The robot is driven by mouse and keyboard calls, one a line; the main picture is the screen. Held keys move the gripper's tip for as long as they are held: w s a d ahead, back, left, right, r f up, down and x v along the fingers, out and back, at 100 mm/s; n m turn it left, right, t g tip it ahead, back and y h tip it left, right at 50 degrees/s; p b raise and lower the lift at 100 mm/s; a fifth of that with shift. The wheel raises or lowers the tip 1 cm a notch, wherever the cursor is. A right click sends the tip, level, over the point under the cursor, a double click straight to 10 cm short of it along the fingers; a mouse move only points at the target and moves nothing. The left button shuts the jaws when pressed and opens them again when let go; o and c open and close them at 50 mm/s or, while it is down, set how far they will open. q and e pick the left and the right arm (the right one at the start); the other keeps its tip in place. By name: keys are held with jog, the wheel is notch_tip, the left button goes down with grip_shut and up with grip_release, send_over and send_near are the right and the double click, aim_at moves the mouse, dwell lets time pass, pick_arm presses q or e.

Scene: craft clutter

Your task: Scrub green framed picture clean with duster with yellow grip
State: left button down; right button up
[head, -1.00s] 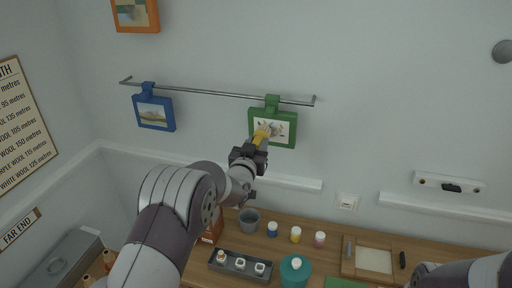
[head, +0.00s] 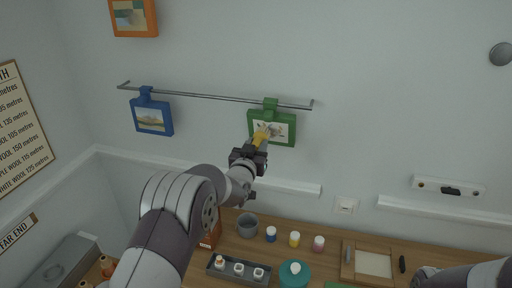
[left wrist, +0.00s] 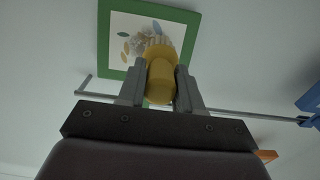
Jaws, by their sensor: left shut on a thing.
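The green framed picture (head: 285,129) hangs from the metal rail on the wall, right of the blue framed one. It also shows in the left wrist view (left wrist: 186,17), with a light print inside. My left gripper (head: 254,152) is shut on the yellow grip of the duster (head: 260,136), in front of the picture's lower left part. In the left wrist view the yellow grip (left wrist: 160,80) sits between the two fingers, and the greyish duster head (left wrist: 157,42) lies over the print. I cannot tell whether it touches. My right gripper is out of view.
A blue framed picture (head: 152,117) hangs on the rail (head: 210,97); an orange framed one (head: 134,17) is above left. Below is a wooden table (head: 330,253) with a grey cup (head: 247,225), paint jars, a grey tray (head: 222,268) and a teal pot (head: 293,275).

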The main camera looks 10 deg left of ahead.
pick_arm(q)
jog(key=shift+d+b, duration=0.4)
jog(key=shift+d, duration=0.3)
jog(key=shift+d+r+b, duration=0.1)
jog(key=shift+d+b, duration=0.2)
jog(key=shift+d, duration=0.95)
jog(key=shift+s+d+b, duration=0.1)
jog(key=shift+d+b, duration=0.2)
jog(key=shift+b, duration=0.05)
